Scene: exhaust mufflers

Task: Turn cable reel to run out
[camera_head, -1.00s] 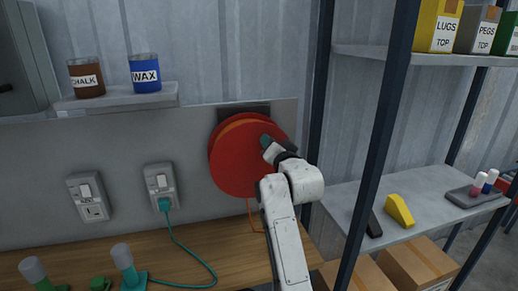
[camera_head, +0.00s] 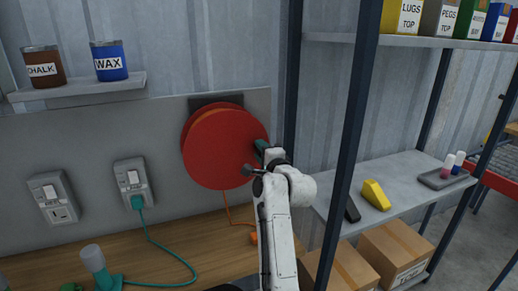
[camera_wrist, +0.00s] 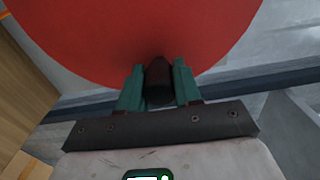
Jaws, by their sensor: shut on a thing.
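The red cable reel (camera_head: 222,145) is mounted on the grey wall panel, its round face toward me. Its orange cable (camera_head: 229,212) hangs from below it down to the bench. My gripper (camera_head: 262,155) is at the reel's right edge. In the wrist view, the reel's red face (camera_wrist: 150,40) fills the top, and my gripper (camera_wrist: 159,84) has its two green fingers shut on a dark crank knob (camera_wrist: 158,80) standing out from the face. In the head view the knob is mostly hidden by the gripper and wrist.
A shelf rack post (camera_head: 350,150) stands close to the right of my arm. The rack shelf holds a yellow wedge (camera_head: 375,195). A socket with a teal plug (camera_head: 135,188) is left of the reel. Chalk (camera_head: 42,66) and wax (camera_head: 109,61) pots stand on a ledge at upper left.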

